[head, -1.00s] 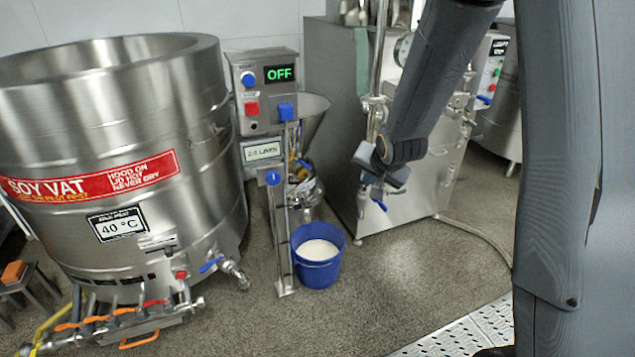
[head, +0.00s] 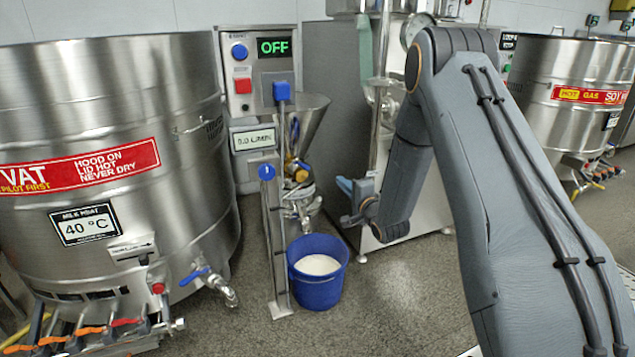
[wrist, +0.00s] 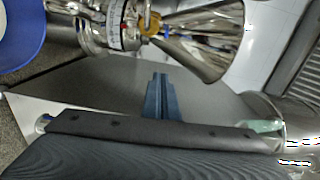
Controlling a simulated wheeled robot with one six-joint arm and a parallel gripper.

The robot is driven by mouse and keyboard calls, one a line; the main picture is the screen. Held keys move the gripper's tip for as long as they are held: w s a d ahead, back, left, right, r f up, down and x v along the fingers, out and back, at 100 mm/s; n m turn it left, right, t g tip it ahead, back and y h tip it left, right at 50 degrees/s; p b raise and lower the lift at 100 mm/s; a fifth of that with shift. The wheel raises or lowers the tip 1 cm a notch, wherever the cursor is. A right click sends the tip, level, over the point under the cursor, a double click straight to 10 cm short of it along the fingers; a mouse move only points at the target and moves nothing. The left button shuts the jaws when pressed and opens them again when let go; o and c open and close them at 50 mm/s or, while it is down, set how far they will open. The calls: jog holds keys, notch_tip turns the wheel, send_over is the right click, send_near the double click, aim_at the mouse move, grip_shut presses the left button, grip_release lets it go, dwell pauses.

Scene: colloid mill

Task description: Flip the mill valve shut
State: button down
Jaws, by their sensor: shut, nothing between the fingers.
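The mill (head: 303,190) stands in the middle of the head view, a steel body under a funnel-shaped hopper (head: 308,120). A yellow-brass fitting (head: 292,168) shows at its throat. This fitting also shows in the wrist view (wrist: 151,23), at the top centre. I cannot tell which part is the valve handle, or its position. My gripper (head: 344,188) is to the right of the mill, apart from it. In the wrist view its fingers (wrist: 160,82) are together and empty, with a gap to the mill.
A blue bucket (head: 317,284) with white liquid stands below the mill. A control box (head: 240,105) reads OFF, with a slim post (head: 277,240) beneath. A soy vat (head: 130,110) fills the left; another (head: 575,70) stands at right. A steel cabinet (head: 330,95) is behind my gripper.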

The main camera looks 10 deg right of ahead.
aim_at(304, 166)
jog(key=shift+w+f, duration=0.15)
jog(key=shift+f, duration=0.15)
jog(key=w+a+b, duration=0.5)
jog(key=w+a, duration=0.2)
jog(key=w, duration=0.2)
jog(key=shift+w, duration=0.2)
dwell(0.6)
